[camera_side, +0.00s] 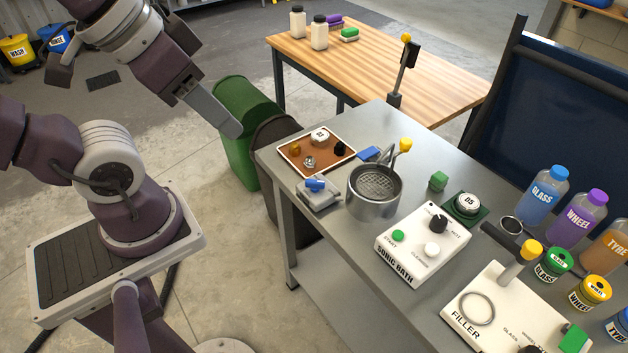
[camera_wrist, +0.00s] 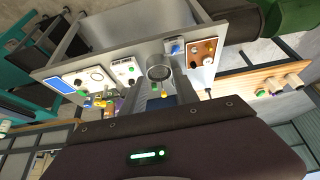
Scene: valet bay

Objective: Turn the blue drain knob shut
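The blue drain knob (camera_side: 315,184) sits on top of a small grey block (camera_side: 318,197) at the bench's near edge, just left of the round metal basin (camera_side: 373,207). In the wrist view a small blue patch beside the basin (camera_wrist: 159,72) looks like the same knob (camera_wrist: 176,48). My gripper (camera_side: 229,125) hangs in the air left of the bench, above the bins and well apart from the knob.
A brown tray (camera_side: 290,154) with small parts lies behind the knob block. The sonic bath panel (camera_side: 409,257) and filler panel (camera_side: 497,318) stand to the right. A green bin (camera_side: 240,92) stands below my gripper.

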